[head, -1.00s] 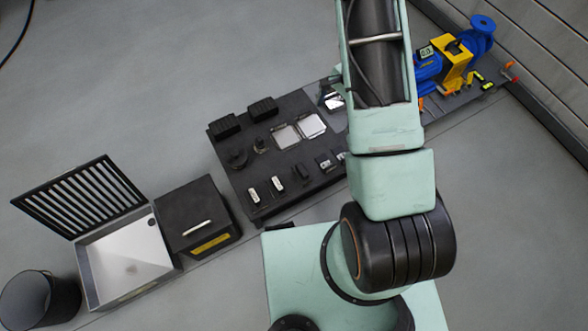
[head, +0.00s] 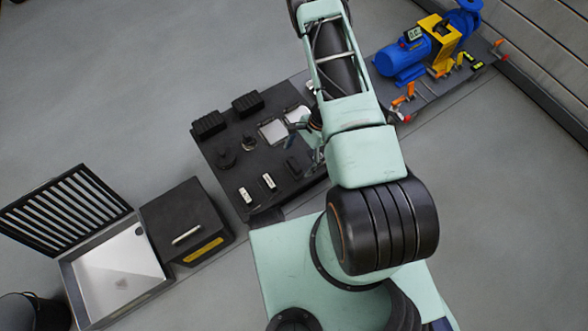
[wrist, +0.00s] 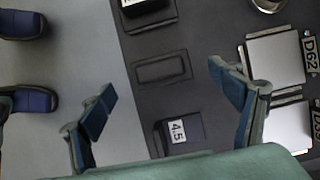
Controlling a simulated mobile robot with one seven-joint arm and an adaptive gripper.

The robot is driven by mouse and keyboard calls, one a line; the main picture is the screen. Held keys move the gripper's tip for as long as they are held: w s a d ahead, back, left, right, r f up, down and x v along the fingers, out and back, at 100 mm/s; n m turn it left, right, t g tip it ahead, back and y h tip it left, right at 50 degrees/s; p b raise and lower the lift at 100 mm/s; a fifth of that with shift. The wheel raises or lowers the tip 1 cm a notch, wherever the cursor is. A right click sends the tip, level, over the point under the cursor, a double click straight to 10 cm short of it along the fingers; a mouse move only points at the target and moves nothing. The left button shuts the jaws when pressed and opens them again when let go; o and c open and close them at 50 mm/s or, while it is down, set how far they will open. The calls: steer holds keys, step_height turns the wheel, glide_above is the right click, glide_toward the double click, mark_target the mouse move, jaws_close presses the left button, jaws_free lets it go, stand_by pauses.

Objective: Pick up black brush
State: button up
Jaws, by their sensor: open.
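I cannot tell for certain which piece is the black brush. A plain dark rectangular piece (wrist: 161,70) lies on the black table (head: 222,190) in the wrist view, and a dark piece also shows in the head view (head: 293,165). A black block labelled 45 (wrist: 180,133) lies below it in the wrist view. My gripper (wrist: 162,82) is open and empty above the table, with one finger over the floor side and one near the silver plates. The plain piece shows between the fingertips. In the head view my arm hides part of the table.
A silver plate labelled D62 (wrist: 277,60) lies right of my fingers. Two ribbed black blocks (head: 247,103) stand at the table's back. A black box (head: 185,222) and an open metal tray (head: 118,270) are at left, a blue pump (head: 403,58) at back right.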

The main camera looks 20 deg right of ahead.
mark_target(296, 163)
steer(key=b+x, duration=0.1)
steer(key=x, duration=0.4)
steer(key=shift+b, duration=0.35)
steer(key=shift+r, duration=0.1)
steer(key=c, duration=1.4)
steer(key=shift+r, duration=0.1)
